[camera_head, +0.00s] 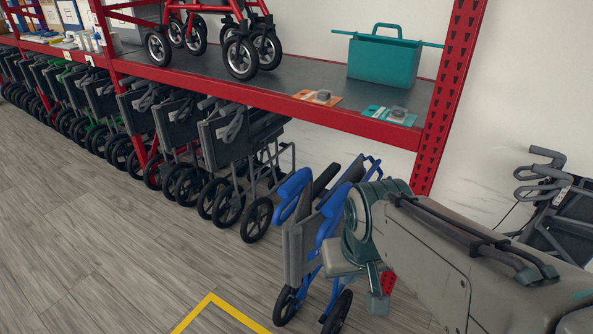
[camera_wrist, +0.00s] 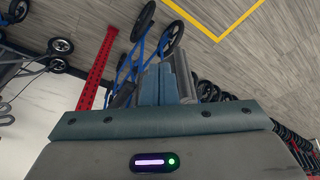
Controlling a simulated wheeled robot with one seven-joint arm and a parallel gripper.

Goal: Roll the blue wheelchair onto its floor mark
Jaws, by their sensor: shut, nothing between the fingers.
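The blue wheelchair (camera_head: 298,255) stands upright and partly folded on the floor in the middle of the head view, with grey fabric and blue padded parts. My arm hides part of its right side. Its wheels also show in the wrist view (camera_wrist: 172,33), beyond the fingers. The floor mark is a yellow outline (camera_head: 212,297) at the bottom of the head view, in front and left of the wheelchair; its corner shows top right in the wrist view (camera_wrist: 236,37). My gripper (camera_wrist: 158,68) is shut and empty, close to the wheelchair; I cannot tell whether it touches.
A row of dark folded wheelchairs (camera_head: 228,140) stands under the red rack (camera_head: 290,112) at left. On its shelf are a red walker (camera_head: 240,25), a teal tote (camera_head: 383,62) and small cards. Another dark wheelchair (camera_head: 560,215) is at right. The floor at left is clear.

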